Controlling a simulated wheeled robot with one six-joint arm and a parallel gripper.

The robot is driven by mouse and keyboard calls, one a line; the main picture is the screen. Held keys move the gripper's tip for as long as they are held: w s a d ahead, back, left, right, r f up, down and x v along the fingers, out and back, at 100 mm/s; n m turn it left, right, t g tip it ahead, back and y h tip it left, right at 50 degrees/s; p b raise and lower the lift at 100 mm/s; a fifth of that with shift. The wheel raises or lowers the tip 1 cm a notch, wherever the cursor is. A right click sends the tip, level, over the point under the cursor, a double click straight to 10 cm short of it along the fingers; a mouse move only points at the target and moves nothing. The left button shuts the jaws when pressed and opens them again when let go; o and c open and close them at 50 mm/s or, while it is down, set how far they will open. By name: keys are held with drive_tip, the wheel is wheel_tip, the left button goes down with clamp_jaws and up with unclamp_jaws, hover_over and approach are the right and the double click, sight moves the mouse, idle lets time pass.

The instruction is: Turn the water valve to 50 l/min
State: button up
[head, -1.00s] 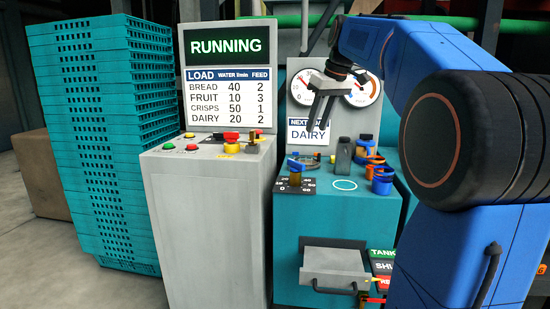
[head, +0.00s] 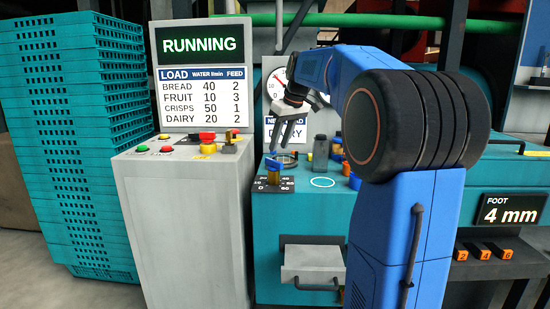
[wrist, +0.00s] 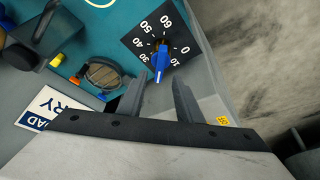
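The water valve is a blue knob (head: 273,166) on a dark dial plate (head: 265,186) marked 0 to 60, on the teal cabinet top. In the wrist view the blue handle (wrist: 161,60) shows with its long end on the side of the low numbers, roughly near 20; the exact reading is unclear. My gripper (head: 281,148) is above the knob in the head view, fingers pointing down. In the wrist view my gripper (wrist: 159,80) is open, with the handle's end between the lines of its two fingers. No contact is visible.
The grey control box (head: 185,195) with buttons stands left of the valve. Its board (head: 200,85) reads RUNNING and lists water 40, 10, 50 and 20. A round metal-rimmed part (wrist: 103,74) sits beside the dial. A teal crate stack (head: 65,150) stands far left.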

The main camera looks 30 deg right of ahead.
sight(275, 161)
drive_tip(key=x, duration=0.6)
drive_tip(key=shift+f, duration=0.25)
drive_tip(key=shift+c, duration=0.3)
clamp_jaws()
